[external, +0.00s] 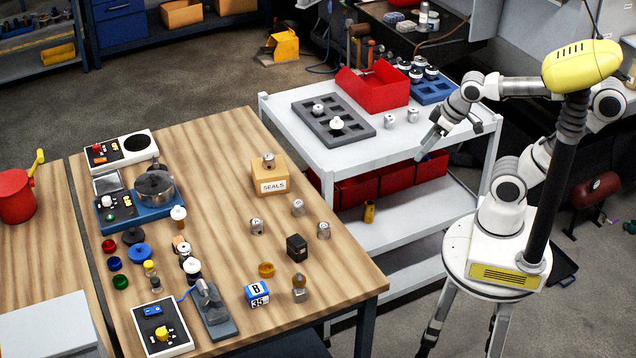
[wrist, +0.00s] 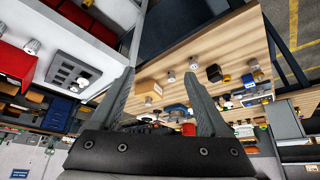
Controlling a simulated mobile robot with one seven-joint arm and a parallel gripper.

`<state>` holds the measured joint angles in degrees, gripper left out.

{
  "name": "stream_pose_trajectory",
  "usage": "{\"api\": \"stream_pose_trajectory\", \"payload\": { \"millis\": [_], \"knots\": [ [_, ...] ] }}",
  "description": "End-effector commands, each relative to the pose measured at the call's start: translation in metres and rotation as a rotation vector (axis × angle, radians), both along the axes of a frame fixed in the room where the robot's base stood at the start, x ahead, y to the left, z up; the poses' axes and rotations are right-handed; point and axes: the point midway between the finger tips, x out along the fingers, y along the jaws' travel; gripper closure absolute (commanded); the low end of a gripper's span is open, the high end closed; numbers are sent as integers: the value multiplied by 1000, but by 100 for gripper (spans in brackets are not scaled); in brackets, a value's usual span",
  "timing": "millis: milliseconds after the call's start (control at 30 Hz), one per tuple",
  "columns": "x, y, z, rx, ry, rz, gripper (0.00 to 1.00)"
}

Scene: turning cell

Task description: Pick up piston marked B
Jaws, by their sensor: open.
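Several small silver pistons stand upright on the wooden table: one at the centre (external: 257,226), one behind it (external: 298,207), one to the right (external: 323,230). Two more pistons stand on the cart top, a left one (external: 390,121) and a right one (external: 413,115). Their letters are too small to read, so I cannot tell which is B. My gripper (external: 446,142) is open and empty at the cart's right side, apart from the pistons. Its spread fingers (wrist: 159,73) frame the table edge in the wrist view.
The cart (external: 300,148) holds a grey tray (external: 358,132), a red bin (external: 372,88) and a blue tray (external: 432,92). On the table (external: 220,170) are the SEALS box (external: 271,181), a black cube (external: 297,247) and a block reading B 35 (external: 257,293). A gap separates cart and table.

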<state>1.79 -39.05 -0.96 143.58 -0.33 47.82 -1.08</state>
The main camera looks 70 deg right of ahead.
Motion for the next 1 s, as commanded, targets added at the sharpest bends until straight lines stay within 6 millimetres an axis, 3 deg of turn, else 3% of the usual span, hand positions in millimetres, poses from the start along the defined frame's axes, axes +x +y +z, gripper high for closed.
{"api": "stream_pose_trajectory", "payload": {
  "millis": [33, 200, 433, 533, 667, 833, 1000],
  "knots": [
    [8, -9, -31, -1, 18, -23, 20],
    [35, -49, -112, -17, 52, -97, 20],
    [55, -112, -223, -69, 75, -190, 20],
    [86, -131, -214, -163, -58, -160, 20],
    [128, -132, -207, -218, -244, -72, 20],
    [172, -99, -199, -166, -467, 101, 20],
    [189, -47, -194, -18, -615, 283, 20]
  ]
}}
